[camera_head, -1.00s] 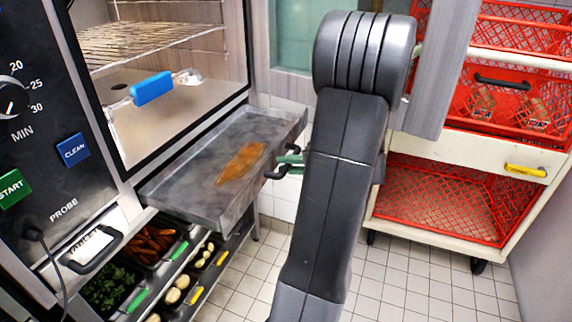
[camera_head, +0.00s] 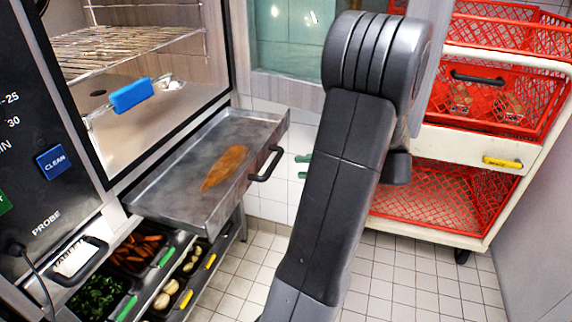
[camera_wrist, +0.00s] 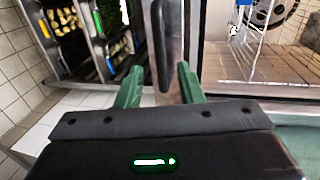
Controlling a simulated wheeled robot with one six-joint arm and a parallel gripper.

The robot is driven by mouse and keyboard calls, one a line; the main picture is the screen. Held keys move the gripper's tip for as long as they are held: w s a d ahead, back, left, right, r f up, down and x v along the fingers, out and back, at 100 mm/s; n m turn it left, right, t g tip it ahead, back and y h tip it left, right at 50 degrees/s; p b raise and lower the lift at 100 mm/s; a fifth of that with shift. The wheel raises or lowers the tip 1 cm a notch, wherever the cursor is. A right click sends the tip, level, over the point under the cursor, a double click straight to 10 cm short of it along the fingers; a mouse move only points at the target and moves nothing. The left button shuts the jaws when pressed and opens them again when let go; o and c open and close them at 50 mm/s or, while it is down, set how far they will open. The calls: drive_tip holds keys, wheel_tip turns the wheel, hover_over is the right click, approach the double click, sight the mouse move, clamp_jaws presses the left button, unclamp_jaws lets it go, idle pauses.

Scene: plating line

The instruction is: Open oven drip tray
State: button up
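The oven drip tray (camera_head: 170,205) is pulled out from under the oven chamber, with a brown-orange stain on its floor. Its black handle (camera_head: 268,164) is on the front face, at the right end in the head view. In the wrist view the handle (camera_wrist: 161,45) lies ahead of the gap between my fingers. My gripper (camera_head: 303,167) has green fingers and is open and empty, a short way right of the handle and apart from it. My arm hides most of the gripper in the head view; both fingers show in the wrist view (camera_wrist: 159,86).
The oven above stands open, with a wire rack (camera_head: 120,45) and a blue-handled probe or tool (camera_head: 131,95). Food bins (camera_head: 100,290) with vegetables sit below the tray. A cream cart (camera_head: 465,145) with red crates stands at right. Tiled floor between is clear.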

sight(275, 166)
drive_tip(key=v, duration=0.4)
drive_tip(key=b+x, duration=0.1)
drive_tip(key=x, duration=1.3)
drive_tip(key=shift+s+r, duration=0.1)
